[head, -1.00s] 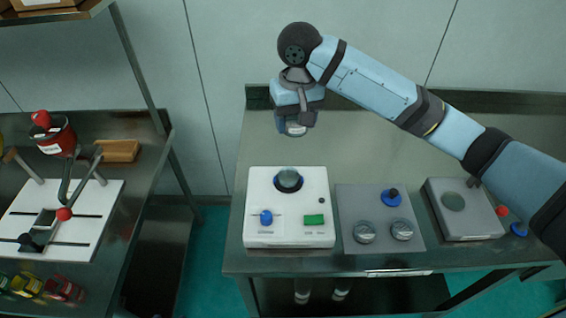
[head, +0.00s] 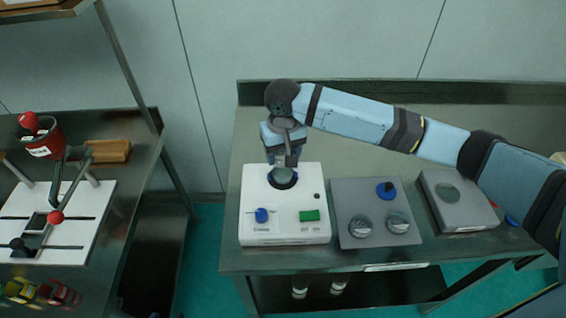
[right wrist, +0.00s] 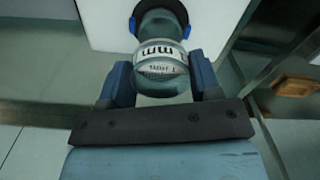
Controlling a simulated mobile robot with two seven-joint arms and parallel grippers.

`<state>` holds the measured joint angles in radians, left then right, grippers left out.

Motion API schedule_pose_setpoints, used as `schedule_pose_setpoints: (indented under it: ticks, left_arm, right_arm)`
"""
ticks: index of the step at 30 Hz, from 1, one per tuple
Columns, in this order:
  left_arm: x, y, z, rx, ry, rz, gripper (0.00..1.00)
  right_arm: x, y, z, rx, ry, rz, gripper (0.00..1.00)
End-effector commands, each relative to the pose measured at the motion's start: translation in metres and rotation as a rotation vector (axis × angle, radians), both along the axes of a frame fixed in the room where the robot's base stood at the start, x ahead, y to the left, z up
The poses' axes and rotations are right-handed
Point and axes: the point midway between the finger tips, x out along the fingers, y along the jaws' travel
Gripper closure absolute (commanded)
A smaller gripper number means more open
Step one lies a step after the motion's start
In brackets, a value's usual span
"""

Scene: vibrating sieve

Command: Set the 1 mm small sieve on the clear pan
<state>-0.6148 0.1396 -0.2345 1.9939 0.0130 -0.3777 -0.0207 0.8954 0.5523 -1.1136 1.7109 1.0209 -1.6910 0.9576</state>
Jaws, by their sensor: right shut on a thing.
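My right gripper (head: 285,157) is shut on the small sieve (right wrist: 160,62), whose white label reads 1 mm in the right wrist view. The sieve stands between the two fingers. The clear pan (head: 283,178) sits in the dark blue ring on top of the white shaker (head: 258,196). The sieve is directly above the pan and lined up with it. I cannot tell whether they touch. The gripper hides most of the sieve in the head view. My left gripper is not in view.
A grey block (head: 350,190) right of the shaker holds two metal-topped round pieces (head: 360,227) and a blue ring with a dark knob (head: 386,190). A grey device (head: 452,216) stands further right. A side bench at left carries a white board (head: 85,225). The steel table behind is clear.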

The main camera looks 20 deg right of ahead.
Motion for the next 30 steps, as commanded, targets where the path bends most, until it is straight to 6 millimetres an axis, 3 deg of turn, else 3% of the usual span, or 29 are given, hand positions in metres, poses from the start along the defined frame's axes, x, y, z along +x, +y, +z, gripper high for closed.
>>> schedule_pose_setpoints:
  ticks: [9, 19, 20, 23, 30]
  left_arm:
    - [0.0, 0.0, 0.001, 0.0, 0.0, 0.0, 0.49]
    - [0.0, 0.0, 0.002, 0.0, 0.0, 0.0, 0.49]
    - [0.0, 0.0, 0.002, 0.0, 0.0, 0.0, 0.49]
    - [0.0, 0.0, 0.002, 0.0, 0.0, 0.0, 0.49]
    - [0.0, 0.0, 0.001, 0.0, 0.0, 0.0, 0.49]
  right_arm:
    - [0.0, 0.0, -0.04, -0.001, 0.002, -0.001, 0.66]
    - [0.0, 0.0, -0.043, 0.0, 0.0, 0.0, 0.66]
    - [0.0, 0.0, -0.043, 0.0, 0.0, 0.0, 0.38]
    - [0.0, 0.0, -0.043, -0.001, 0.0, 0.0, 0.17]
    - [0.0, 0.0, -0.043, -0.001, 0.0, 0.0, 0.17]
